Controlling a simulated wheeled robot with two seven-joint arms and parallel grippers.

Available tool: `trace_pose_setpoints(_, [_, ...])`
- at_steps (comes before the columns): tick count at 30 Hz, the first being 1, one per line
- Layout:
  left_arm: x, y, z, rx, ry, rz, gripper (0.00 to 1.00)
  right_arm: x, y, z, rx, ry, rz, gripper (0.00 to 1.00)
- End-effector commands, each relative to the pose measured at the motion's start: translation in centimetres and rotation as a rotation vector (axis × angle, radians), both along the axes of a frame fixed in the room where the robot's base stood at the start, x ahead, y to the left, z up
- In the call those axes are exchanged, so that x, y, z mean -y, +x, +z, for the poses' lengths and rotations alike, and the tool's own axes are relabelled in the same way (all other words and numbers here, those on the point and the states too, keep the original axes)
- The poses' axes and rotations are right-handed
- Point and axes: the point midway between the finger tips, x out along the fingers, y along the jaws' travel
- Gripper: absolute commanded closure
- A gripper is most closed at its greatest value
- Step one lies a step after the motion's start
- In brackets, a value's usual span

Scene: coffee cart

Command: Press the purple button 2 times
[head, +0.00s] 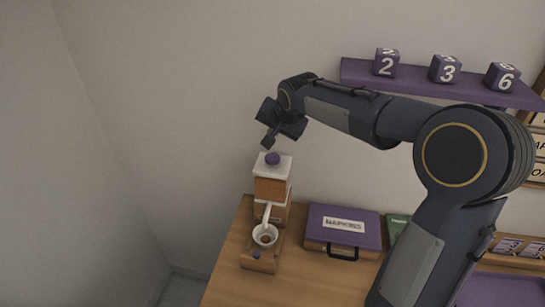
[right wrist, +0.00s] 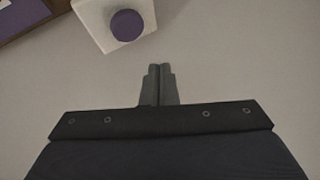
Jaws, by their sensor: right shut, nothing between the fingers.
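The purple button (head: 272,158) is a round knob on the white top of a small wooden coffee machine (head: 271,189). In the right wrist view the purple button (right wrist: 127,25) sits on its white square top at the upper left, ahead of the fingers. My right gripper (head: 267,143) is shut and empty, pointing down just above the button and slightly to its left, apart from it. Its closed fingertips show in the right wrist view (right wrist: 160,68). My left gripper is not in view.
A purple shelf (head: 430,84) with numbered cubes (head: 445,69) hangs behind my right arm.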

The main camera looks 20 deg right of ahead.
Motion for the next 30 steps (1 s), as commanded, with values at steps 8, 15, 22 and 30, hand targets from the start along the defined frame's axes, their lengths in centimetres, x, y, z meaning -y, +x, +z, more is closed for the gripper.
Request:
trace_pose_setpoints(8, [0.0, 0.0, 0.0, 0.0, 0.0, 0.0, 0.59, 0.0, 0.0, 0.1, 0.0, 0.0, 0.0, 1.0])
trace_pose_setpoints(15, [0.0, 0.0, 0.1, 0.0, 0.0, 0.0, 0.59, -0.2, 0.1, 2.3, 0.0, -0.002, 0.001, 1.0])
trace_pose_setpoints(22, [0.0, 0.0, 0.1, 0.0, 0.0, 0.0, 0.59, -0.1, 0.0, 3.8, 0.001, -0.001, 0.002, 1.0])
trace_pose_setpoints(30, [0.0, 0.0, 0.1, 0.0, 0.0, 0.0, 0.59, 0.0, 0.0, 3.9, 0.0, 0.0, 0.0, 1.0])
